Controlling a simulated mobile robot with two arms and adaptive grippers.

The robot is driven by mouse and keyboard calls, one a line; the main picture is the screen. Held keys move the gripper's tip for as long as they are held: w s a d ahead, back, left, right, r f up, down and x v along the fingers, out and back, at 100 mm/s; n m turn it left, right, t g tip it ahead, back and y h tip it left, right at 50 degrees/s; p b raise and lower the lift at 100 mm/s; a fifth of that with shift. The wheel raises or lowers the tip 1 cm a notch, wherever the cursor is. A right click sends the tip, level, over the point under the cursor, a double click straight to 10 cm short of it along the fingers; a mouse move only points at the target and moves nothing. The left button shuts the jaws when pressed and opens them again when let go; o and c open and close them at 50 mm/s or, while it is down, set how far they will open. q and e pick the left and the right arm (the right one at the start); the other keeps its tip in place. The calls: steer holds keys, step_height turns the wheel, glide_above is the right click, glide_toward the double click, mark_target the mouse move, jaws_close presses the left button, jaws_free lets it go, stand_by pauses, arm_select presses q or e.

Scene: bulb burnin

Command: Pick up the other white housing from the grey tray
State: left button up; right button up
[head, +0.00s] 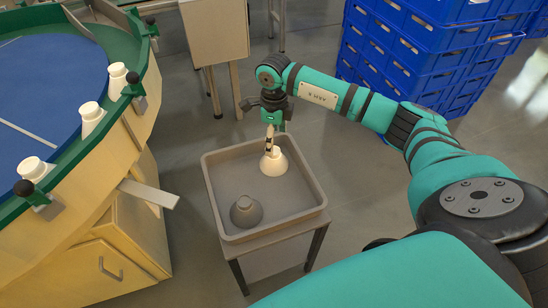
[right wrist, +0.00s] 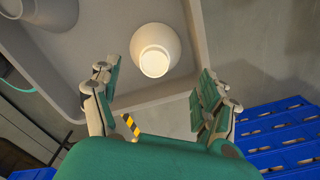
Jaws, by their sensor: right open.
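The white housing (head: 273,163) stands in the far part of the grey tray (head: 222,226). A darker grey housing (head: 246,212) stands in the near part of the tray. My right gripper (head: 270,140) is above the white housing, its fingers pointing down and partly overlapping it in the head view. In the right wrist view the open fingers (right wrist: 155,75) are spread to either side of the white housing (right wrist: 154,48), which lies a little beyond the tips; nothing is held. The grey housing (right wrist: 35,28) shows at the upper left there. My left gripper is not in view.
The tray's raised rim surrounds the housings, and it rests on a small stand (head: 270,240). At left is a round blue-topped table (head: 40,85) with several white housings (head: 90,115) at its green edge. Blue crates (head: 425,50) are stacked behind my right arm.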

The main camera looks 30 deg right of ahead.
mark_target(274, 158)
steer(key=f, duration=0.3)
steer(key=f+b, duration=0.1)
steer(key=f, duration=0.1)
steer(key=shift+s+a+f, duration=0.1)
steer(key=shift+s+a, duration=0.1)
steer(key=shift+s, duration=0.15)
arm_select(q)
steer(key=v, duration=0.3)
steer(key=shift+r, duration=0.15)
arm_select(e)
steer(key=c, duration=1.3)
